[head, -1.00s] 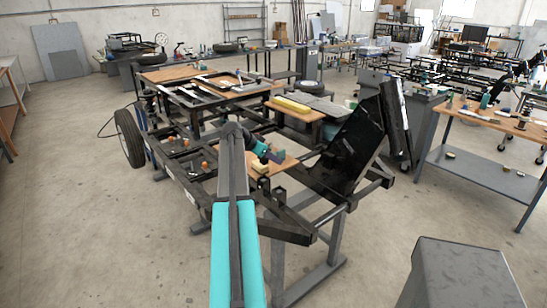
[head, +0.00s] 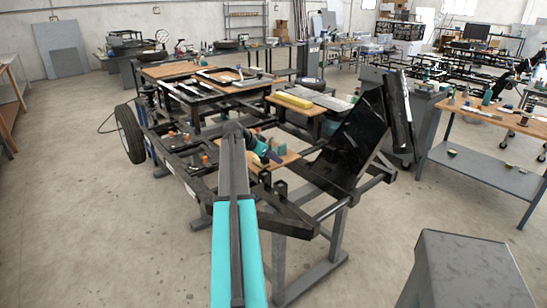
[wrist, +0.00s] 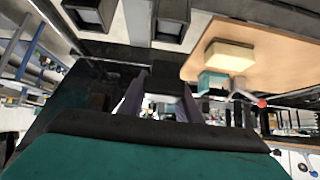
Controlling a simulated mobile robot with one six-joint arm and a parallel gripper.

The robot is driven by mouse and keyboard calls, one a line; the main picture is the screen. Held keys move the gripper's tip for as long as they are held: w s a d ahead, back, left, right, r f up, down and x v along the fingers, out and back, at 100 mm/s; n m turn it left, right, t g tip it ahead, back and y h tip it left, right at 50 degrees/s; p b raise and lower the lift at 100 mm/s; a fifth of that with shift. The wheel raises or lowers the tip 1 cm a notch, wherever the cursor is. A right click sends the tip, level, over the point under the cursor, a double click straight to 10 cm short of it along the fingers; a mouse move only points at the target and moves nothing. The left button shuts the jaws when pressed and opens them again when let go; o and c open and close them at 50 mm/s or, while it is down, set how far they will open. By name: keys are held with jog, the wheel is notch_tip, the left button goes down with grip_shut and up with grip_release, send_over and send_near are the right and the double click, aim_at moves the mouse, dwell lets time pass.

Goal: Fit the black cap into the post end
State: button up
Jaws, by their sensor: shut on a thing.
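My gripper (head: 274,158) is over the frame beside a small wooden board in the head view. Two black square posts with open, hollow ends show at the top of the wrist view, a left post (wrist: 88,14) and a right post (wrist: 172,18). Both ends are empty and apart from the fingers. In the head view black post ends (head: 280,188) stand in front of the gripper.
The wooden board (wrist: 282,48) carries a cream block (wrist: 229,56) and a teal block (wrist: 212,82). A shiny black panel (head: 345,145) leans at the right of the frame. Black frame rails surround the gripper. A grey cabinet (head: 465,270) stands front right; open floor lies around.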

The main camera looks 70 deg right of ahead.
aim_at(262, 161)
jog(key=shift+f+b, duration=0.8)
jog(key=shift+f, duration=0.65)
jog(key=shift+b, duration=0.7)
dwell(1.3)
jog(key=shift+f+b, duration=0.75)
jog(key=shift+f, duration=0.55)
dwell(0.5)
jog(key=o, duration=1.2)
jog(key=shift+o, duration=0.2)
jog(key=shift+a+r, duration=0.1)
jog(key=shift+r, duration=0.05)
jog(key=b+v, duration=0.1)
jog(key=v, duration=1.2)
jog(key=shift+w+a+r+b, duration=0.1)
jog(key=shift+a+r+b, duration=0.1)
jog(key=shift+b, duration=0.15)
